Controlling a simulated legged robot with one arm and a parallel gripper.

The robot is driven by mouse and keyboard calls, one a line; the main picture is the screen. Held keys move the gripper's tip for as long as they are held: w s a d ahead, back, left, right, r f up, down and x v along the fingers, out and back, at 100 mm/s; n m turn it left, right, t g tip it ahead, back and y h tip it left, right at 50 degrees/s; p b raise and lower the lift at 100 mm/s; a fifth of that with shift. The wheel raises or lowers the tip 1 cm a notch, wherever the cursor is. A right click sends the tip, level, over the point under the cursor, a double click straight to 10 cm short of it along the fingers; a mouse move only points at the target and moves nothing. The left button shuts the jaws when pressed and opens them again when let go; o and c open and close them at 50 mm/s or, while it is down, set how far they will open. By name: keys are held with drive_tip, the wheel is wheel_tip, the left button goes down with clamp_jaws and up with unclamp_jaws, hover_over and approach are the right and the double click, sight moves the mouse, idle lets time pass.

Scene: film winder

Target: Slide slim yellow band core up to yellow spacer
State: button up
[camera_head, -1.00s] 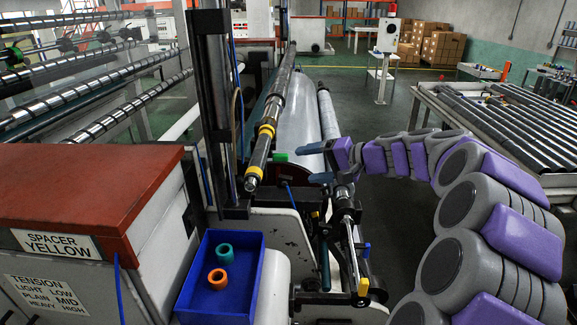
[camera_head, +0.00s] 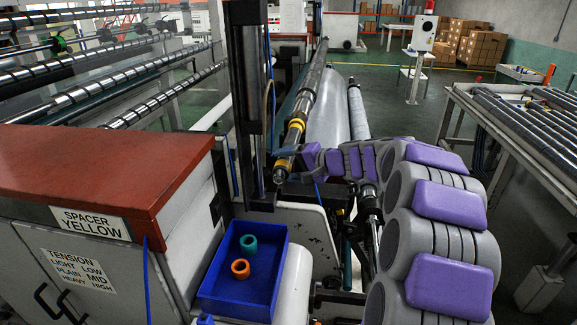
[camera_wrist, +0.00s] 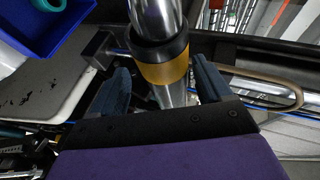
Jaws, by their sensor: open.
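The long metal shaft (camera_head: 310,90) runs away from me in the head view, with yellow and black bands near its close end. A yellow band (camera_head: 296,124) sits on it just beyond my gripper (camera_head: 284,155). In the wrist view a yellow band (camera_wrist: 165,72) with a black ring (camera_wrist: 160,48) beside it is around the shaft. My gripper (camera_wrist: 160,76) is open, its blue fingers on either side of the shaft near this band, with gaps showing. The fingers partly hide the shaft's close end in the head view. I cannot tell which band is the slim core.
A blue tray (camera_head: 214,302) holds a teal core (camera_head: 248,244) and an orange core (camera_head: 240,268). The red-topped cabinet (camera_head: 110,165) carries a sign (camera_head: 90,222) reading SPACER YELLOW. A dark upright post (camera_head: 244,80) stands close left of the shaft. A roller table (camera_head: 450,95) is at right.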

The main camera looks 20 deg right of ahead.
drive_tip(key=shift+w+a, duration=0.15)
drive_tip(key=shift+a, duration=0.55)
drive_tip(key=shift+w+a, duration=0.15)
drive_tip(key=shift+a, duration=0.55)
drive_tip(key=shift+d+f, duration=0.1)
drive_tip(key=shift+d, duration=1.05)
drive_tip(key=c, duration=0.4)
drive_tip(key=shift+c, duration=1)
drive_tip(key=shift+s+a, duration=0.1)
drive_tip(key=shift+a, duration=0.45)
drive_tip(key=shift+c, duration=1.4)
drive_tip(key=shift+a, duration=0.1)
drive_tip(key=shift+c, duration=1.2)
drive_tip(key=o, duration=0.5)
drive_tip(key=c, duration=0.6)
drive_tip(key=shift+w+d+p, duration=0.5)
drive_tip(key=shift+w+d, duration=0.15)
drive_tip(key=shift+w, duration=0.3)
drive_tip(key=shift+w+d+p, duration=0.5)
drive_tip(key=shift+w+d, duration=0.2)
drive_tip(key=shift+w, duration=0.3)
drive_tip(key=shift+w+d+p, duration=0.5)
drive_tip(key=shift+w+d, duration=0.15)
drive_tip(key=shift+w, duration=0.3)
drive_tip(key=shift+c, duration=0.2)
drive_tip(key=o, duration=1.4)
drive_tip(key=shift+d, duration=0.1)
drive_tip(key=shift+c, duration=0.2)
